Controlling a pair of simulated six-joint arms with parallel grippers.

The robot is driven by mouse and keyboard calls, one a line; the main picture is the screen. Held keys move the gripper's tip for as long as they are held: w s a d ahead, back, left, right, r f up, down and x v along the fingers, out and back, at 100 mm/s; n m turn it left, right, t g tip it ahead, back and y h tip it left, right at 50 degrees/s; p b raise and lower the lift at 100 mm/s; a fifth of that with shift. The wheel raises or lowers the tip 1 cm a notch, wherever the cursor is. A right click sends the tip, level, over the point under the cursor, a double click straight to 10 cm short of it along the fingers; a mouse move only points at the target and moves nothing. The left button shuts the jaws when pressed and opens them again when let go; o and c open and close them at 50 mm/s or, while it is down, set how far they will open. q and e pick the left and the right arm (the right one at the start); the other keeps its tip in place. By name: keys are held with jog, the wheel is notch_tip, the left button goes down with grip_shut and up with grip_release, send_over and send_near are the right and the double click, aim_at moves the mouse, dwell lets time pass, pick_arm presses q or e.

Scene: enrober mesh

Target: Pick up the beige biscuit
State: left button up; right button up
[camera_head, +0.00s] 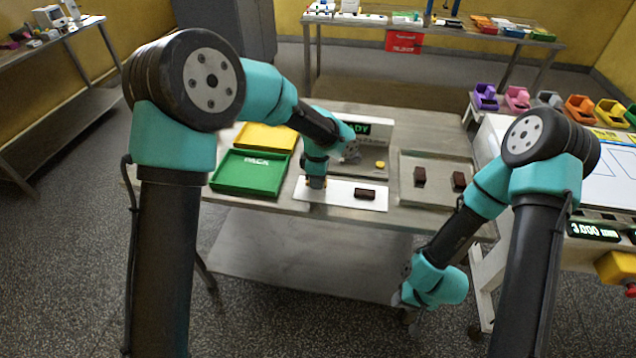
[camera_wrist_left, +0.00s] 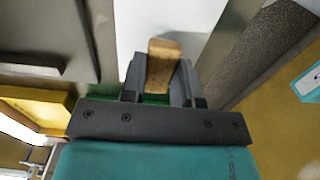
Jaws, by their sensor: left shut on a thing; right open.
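The beige biscuit (camera_wrist_left: 162,65) is a small tan bar. In the left wrist view it stands between the two dark fingers of my left gripper (camera_wrist_left: 160,85), which is shut on it. In the head view my left gripper (camera_head: 317,182) points down at the left end of a white board (camera_head: 335,201) on the steel table. The fingers hide much of the biscuit there, and I cannot tell whether it touches the board. My right gripper (camera_head: 402,298) is open, low in front of the table's right side and away from the biscuit.
A dark brown bar (camera_head: 365,194) lies on the white board, right of my left gripper. A green tray (camera_head: 249,173) and a yellow tray (camera_head: 267,137) are at left. A metal tray (camera_head: 437,197) at right holds two dark bars. A sign box (camera_head: 378,127) stands behind.

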pick_arm(q)
jog(key=shift+s+r, duration=0.15)
jog(key=shift+r, duration=0.75)
jog(key=s+d+r, duration=0.1)
jog(key=s, duration=1.4)
jog(key=shift+s+r, duration=0.15)
jog(key=shift+s, duration=0.2)
